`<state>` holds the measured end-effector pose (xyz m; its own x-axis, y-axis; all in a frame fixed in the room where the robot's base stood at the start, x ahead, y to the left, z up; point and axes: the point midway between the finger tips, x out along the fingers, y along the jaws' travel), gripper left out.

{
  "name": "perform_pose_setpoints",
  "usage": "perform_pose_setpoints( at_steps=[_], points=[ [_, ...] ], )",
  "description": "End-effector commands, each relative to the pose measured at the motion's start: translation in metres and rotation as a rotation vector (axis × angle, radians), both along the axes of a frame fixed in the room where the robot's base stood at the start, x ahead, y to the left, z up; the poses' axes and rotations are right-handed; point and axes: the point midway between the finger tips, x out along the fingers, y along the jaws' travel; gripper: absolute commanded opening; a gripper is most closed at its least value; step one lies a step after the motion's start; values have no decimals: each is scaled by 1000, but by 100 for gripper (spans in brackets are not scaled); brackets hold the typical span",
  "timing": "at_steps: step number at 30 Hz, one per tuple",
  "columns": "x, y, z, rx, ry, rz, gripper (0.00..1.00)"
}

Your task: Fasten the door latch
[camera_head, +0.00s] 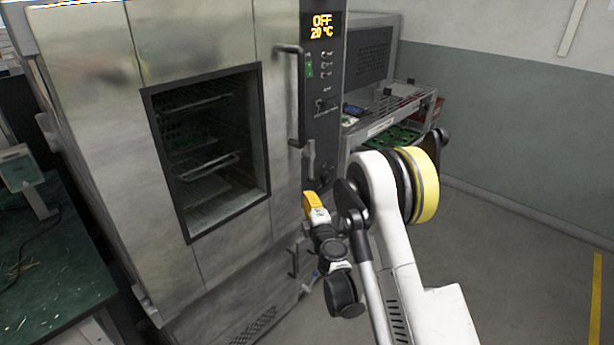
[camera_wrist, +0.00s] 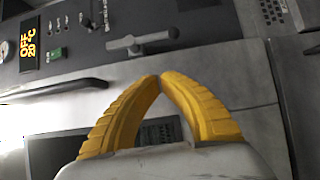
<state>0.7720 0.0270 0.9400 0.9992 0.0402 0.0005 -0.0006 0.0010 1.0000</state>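The tall steel oven's door (camera_head: 218,245) has a dark-framed window and looks closed or nearly so. A grey latch lever (camera_head: 309,160) sits at the right edge of the door, below the black door handle (camera_head: 291,95). In the wrist view the latch (camera_wrist: 141,43) is a T-shaped metal lever just beyond my fingertips. My gripper (camera_wrist: 160,78) has its yellow fingers together at the tips, with nothing visible between them. In the head view my gripper (camera_head: 309,198) is below the latch and apart from it. Whether the latch is engaged I cannot tell.
A control panel display (camera_head: 322,26) reads OFF 20 °C. A second black handle (camera_head: 293,262) is lower on the oven. A shelf unit (camera_head: 395,110) stands behind at the right, and a green-topped table (camera_head: 60,265) is at the left. Floor at the right is clear.

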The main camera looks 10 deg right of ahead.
Motion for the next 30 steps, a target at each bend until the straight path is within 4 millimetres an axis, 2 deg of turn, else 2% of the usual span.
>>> perform_pose_setpoints(
  at_steps=[5, 18, 24, 30],
  points=[
    [14, 0, -1, 1, 0, -1, 0],
    [103, 4, -2, 1, 0, -1, 0],
    [122, -17, -2, 1, 1, -2, 0],
    [129, -24, 0, 1, 1, -2, 0]
  ],
)
